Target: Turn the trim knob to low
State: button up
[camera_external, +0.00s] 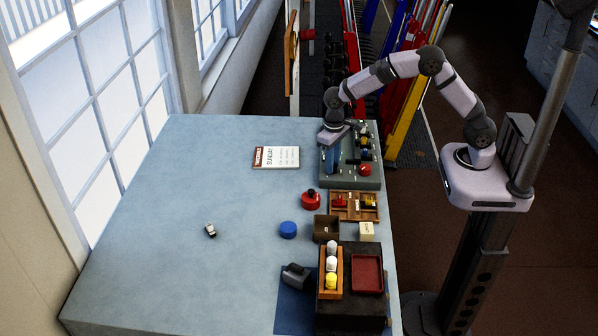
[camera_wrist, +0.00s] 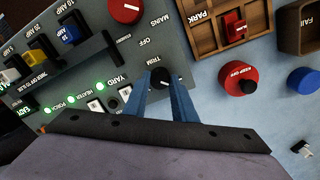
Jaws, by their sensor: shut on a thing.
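The trim knob (camera_wrist: 161,78) is a small black dial with a white pointer line, on the grey panel (camera_wrist: 165,30) below the printed word TRIM in the wrist view. My gripper (camera_wrist: 160,86) has its two blue fingers on either side of the knob and is shut on it. The pointer's exact setting is hard to read, and the low mark cannot be made out. In the external view my gripper (camera_external: 330,152) reaches down at the left side of the panel (camera_external: 352,182), and the knob is hidden there.
A red MAINS dial (camera_wrist: 125,10), lit green switches (camera_wrist: 98,87) and coloured breakers (camera_wrist: 70,33) share the panel. A wooden tray (camera_wrist: 204,30) and a red button (camera_wrist: 240,80) stand beside it. The table (camera_external: 190,250) is mostly clear at the left.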

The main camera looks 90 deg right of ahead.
jog(key=n, duration=0.7)
jog(key=shift+r, duration=0.1)
jog(key=n, duration=0.7)
jog(key=shift+a, duration=0.1)
dwell(0.4)
jog(key=o, duration=1)
jog(key=shift+o, duration=0.2)
jog(key=shift+s+a+r+b, duration=0.1)
jog(key=shift+r+b, duration=0.45)
jog(key=shift+r, duration=1.3)
jog(key=shift+s+r+b, duration=0.1)
jog(key=shift+r+b, duration=0.45)
jog(key=shift+r, duration=1.25)
